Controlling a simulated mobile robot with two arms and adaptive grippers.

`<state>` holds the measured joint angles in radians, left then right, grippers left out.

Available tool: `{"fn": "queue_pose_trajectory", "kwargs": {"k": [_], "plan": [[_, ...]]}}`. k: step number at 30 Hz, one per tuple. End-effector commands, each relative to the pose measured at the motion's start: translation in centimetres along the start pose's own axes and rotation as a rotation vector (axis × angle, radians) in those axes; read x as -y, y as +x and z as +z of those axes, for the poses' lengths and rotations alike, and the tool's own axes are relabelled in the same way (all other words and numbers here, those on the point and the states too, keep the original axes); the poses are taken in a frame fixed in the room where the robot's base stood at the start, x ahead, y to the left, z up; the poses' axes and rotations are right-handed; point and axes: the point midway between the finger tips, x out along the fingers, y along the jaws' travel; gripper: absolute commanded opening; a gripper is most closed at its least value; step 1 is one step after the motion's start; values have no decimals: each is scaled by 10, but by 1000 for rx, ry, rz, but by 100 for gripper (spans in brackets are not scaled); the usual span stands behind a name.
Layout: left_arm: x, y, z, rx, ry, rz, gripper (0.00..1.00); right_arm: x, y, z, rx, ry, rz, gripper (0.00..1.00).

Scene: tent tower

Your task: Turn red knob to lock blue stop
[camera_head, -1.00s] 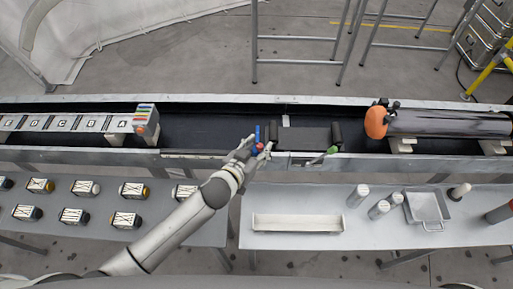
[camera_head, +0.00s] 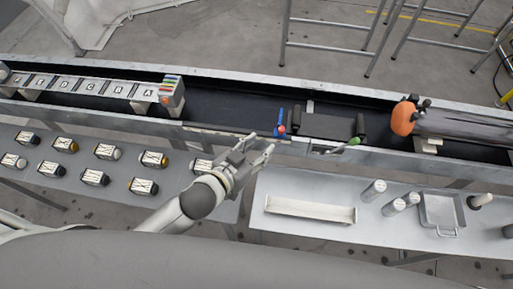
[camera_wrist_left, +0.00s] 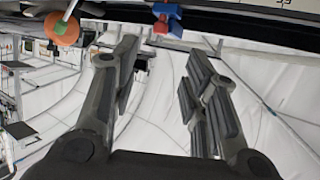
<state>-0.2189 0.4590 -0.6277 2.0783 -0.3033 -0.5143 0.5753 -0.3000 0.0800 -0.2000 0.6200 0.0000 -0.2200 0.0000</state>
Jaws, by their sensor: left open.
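The red knob (camera_head: 281,131) sits on the near wall of the long trough, left of a dark block. The blue stop (camera_head: 281,115) stands upright just behind it, rising over the trough. Both also show at the top of the left wrist view, the blue stop (camera_wrist_left: 168,11) above the red knob (camera_wrist_left: 161,26). My left gripper (camera_head: 262,148) is open and empty, just in front and left of the knob, apart from it. In the left wrist view its spread fingers (camera_wrist_left: 162,62) have nothing between them. My right gripper is not in view.
A green handle (camera_head: 352,142) is on the trough wall to the right. An orange-ended cylinder (camera_head: 403,118) lies in the trough farther right. Lettered blocks (camera_head: 92,87) line its left part. Near tables hold several small boxes, a white tray (camera_head: 310,209) and metal canisters.

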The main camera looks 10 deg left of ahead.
Motion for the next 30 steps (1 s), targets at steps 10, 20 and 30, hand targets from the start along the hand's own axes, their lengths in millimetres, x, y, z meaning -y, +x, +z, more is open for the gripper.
{"fn": "queue_pose_trajectory", "kwargs": {"k": [10, 20, 30], "plan": [[-1, -1, 1, 0, 0, -1, 41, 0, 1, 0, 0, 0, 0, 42], [-42, 19, 11, -12, -64, -151, 41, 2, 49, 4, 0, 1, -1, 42], [-49, 18, 0, 0, -149, -351, 41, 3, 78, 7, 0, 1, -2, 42]]}}
